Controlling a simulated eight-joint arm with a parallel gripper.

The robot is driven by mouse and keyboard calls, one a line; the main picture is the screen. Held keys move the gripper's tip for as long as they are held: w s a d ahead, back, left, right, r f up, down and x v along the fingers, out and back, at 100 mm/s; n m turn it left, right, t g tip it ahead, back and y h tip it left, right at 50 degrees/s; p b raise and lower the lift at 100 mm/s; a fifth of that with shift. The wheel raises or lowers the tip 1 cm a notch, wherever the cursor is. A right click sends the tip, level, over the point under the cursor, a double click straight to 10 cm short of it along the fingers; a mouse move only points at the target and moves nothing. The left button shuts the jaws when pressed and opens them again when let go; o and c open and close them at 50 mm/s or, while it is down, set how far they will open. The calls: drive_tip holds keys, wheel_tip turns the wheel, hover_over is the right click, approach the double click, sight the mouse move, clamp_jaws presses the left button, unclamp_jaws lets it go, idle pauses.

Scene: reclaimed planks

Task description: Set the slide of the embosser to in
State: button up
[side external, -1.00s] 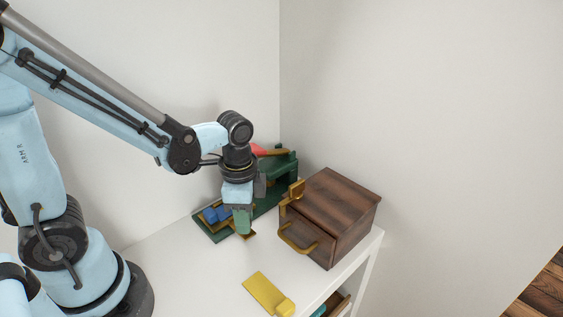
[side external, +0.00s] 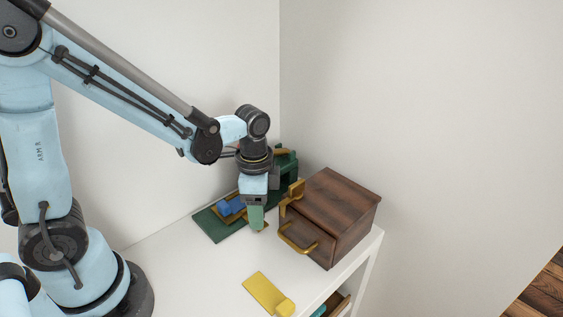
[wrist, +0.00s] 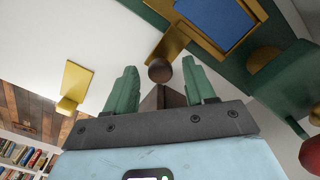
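The embosser (side external: 207,228) has a long green base and a green press body (side external: 290,165) at the back. Its brass slide (wrist: 235,50) carries a blue piece (side external: 231,206), also seen in the wrist view (wrist: 217,20). A brass arm (wrist: 170,42) with a dark round knob (wrist: 160,70) sticks out from the slide. My gripper (side external: 257,226) is low beside the slide. In the wrist view its green fingers (wrist: 159,64) are apart, with the knob between their tips, closer to the right finger. Contact cannot be told.
A wooden box (side external: 340,205) with brass handles stands just right of my gripper. A yellow object (side external: 267,294) lies at the table's front. The white tabletop (side external: 185,265) between it and the embosser is clear. The embosser's red part (wrist: 311,153) shows in the wrist view.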

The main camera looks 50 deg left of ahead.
wheel_tip(320, 180, up, 12)
idle(0.9)
drive_tip(key=shift+f+m, duration=3)
drive_tip(key=shift+m, duration=0.35)
drive_tip(key=shift+f+m, duration=3)
drive_tip(key=shift+m, duration=0.35)
drive_tip(key=shift+c, duration=0.3)
clamp_jaws()
